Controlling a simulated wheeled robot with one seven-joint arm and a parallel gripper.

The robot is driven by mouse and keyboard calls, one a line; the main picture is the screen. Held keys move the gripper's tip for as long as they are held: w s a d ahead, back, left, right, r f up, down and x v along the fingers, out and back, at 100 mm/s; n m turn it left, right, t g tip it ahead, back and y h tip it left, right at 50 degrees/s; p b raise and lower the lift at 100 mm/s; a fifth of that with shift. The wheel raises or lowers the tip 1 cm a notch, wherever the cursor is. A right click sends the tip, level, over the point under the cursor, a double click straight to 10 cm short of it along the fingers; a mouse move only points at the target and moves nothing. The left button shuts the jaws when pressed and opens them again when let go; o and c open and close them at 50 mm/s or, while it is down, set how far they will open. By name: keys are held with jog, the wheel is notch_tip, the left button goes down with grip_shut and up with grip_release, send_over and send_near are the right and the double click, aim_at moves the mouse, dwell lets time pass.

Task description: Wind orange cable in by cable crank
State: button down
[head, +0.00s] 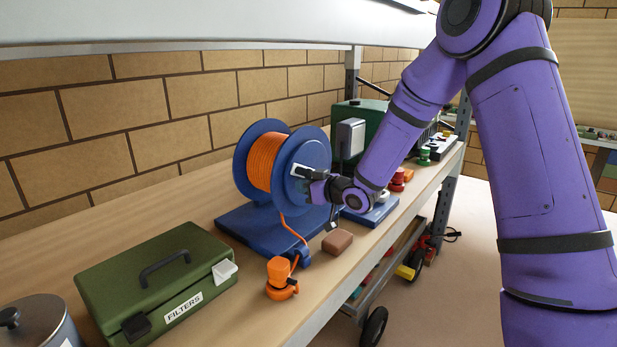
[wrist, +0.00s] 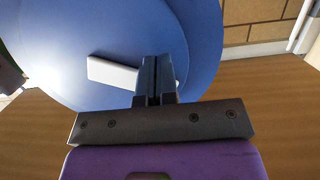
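The blue cable reel (head: 314,150) stands on a blue base (head: 262,232) on the bench, with orange cable (head: 264,160) wound on its drum. A length of the cable runs from the drum down across the base to an orange plug (head: 280,275) near the bench edge. The cable crank (head: 298,170) is a pale bar on the reel's right face; it also shows in the wrist view (wrist: 110,73). My gripper (head: 312,174) is at the crank's end, its fingers (wrist: 156,75) close together there. The crank's grip is hidden between or behind them.
A green FILTERS box (head: 160,280) and a grey pot (head: 38,325) stand at front left. A brown block (head: 337,242) lies by the bench edge. A green machine (head: 362,118) stands behind the reel, and a shelf (head: 180,32) hangs above.

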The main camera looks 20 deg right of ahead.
aim_at(306, 170)
jog(key=shift+r, duration=0.15)
jog(key=shift+r, duration=1.1)
jog(key=shift+w+d+r, duration=0.15)
jog(key=shift+d+r, duration=0.05)
jog(key=shift+r, duration=0.3)
jog(key=shift+w+d+r, duration=0.15)
jog(key=shift+d+r, duration=0.05)
jog(key=shift+r, duration=0.3)
